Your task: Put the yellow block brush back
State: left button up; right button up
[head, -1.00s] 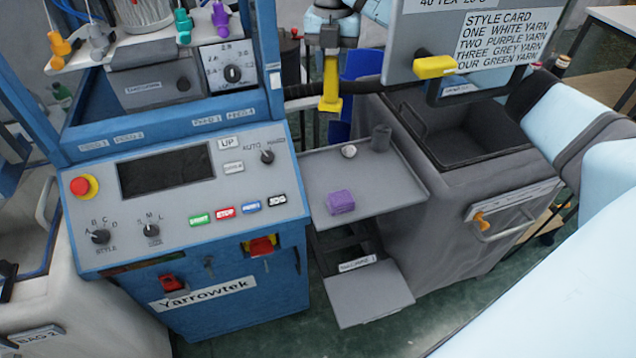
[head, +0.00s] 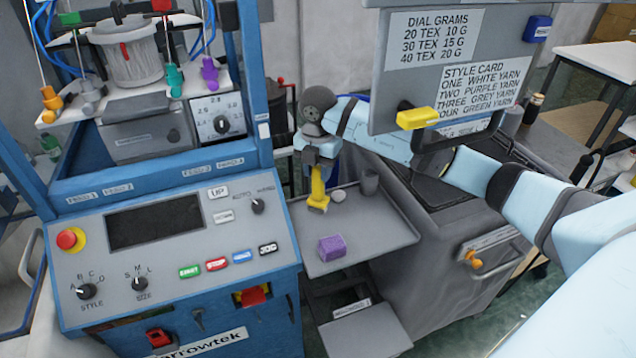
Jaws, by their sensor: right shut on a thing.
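My right gripper (head: 318,164) is shut on a yellow brush (head: 318,190), a narrow upright piece with a wider foot. The arm reaches in from the right, and the gripper points down. The brush's foot shows over the back left part of the grey shelf tray (head: 382,240); I cannot tell whether it touches. A second yellow block (head: 418,118) is on the lower edge of the grey card board (head: 430,75). My left gripper is not in view.
The tray also holds a purple block (head: 332,248), a small white round thing (head: 338,195) and a dark cup (head: 369,182). The blue machine's control panel (head: 180,270) stands close on the left. A grey bin (head: 440,240) stands right of the tray, under my arm.

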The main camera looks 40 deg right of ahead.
aim_at(318, 199)
notch_tip(318, 199, down, 4)
jog(key=shift+f, duration=0.5)
jog(key=o, duration=0.9)
